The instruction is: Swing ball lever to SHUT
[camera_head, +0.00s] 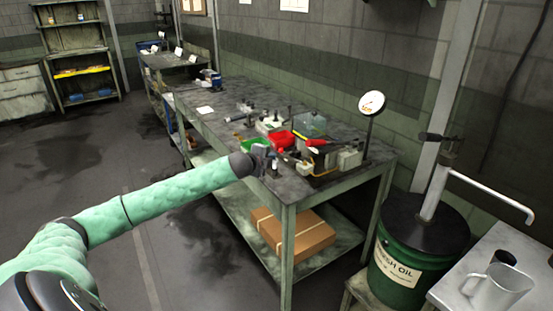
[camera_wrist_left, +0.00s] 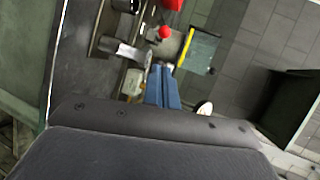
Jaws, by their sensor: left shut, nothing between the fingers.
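A red ball (camera_wrist_left: 165,32) shows in the left wrist view, just beyond my fingertips. It sits beside pale and metal parts of a bench fixture (camera_wrist_left: 128,52). My left gripper (camera_wrist_left: 161,70) has its blue fingers together with nothing between them. The ball looks apart from the fingers. In the head view my left gripper (camera_head: 272,161) is at the near edge of the long workbench (camera_head: 228,110), low over the fixtures. The arm and gripper hide part of the fixture there, and I cannot make out the lever's position.
A green bin (camera_head: 254,144) and a red bin (camera_head: 280,139) stand close behind the gripper. A green oil drum (camera_head: 410,262) with a pump stands right. A cardboard box (camera_head: 292,233) lies on the lower shelf.

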